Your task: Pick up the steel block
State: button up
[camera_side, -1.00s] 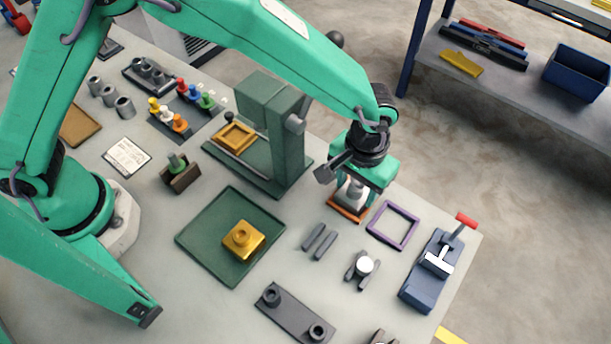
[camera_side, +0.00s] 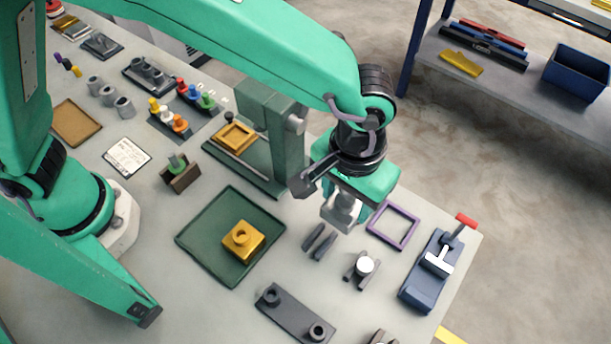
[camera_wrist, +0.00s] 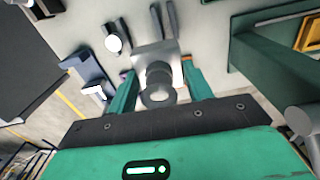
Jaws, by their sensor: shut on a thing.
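The steel block (camera_side: 341,214) is a pale grey block with a round boss on top. My gripper (camera_side: 343,203) is shut on the steel block and holds it above the table, close to the purple square frame (camera_side: 393,226). In the wrist view the steel block (camera_wrist: 152,53) sits between the two green fingers of my gripper (camera_wrist: 160,84), its round boss facing the camera. The orange frame is mostly hidden behind the block and gripper. A thin orange sliver shows beside the right finger in the wrist view.
A green tray (camera_side: 207,259) with a yellow block (camera_side: 243,240) lies to the left. A green press (camera_side: 283,150) stands just left of my gripper. Two grey bars (camera_side: 319,242), a round white-topped part (camera_side: 364,265) and a blue vise (camera_side: 425,283) lie in front and to the right.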

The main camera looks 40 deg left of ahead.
jog(key=shift+s+d+r, duration=0.25)
jog(key=shift+s+r, duration=0.3)
jog(key=shift+s, duration=0.3)
jog(key=shift+s+d+r, duration=0.2)
jog(key=shift+s+r, duration=0.35)
jog(key=shift+s, duration=0.3)
jog(key=shift+w, duration=0.1)
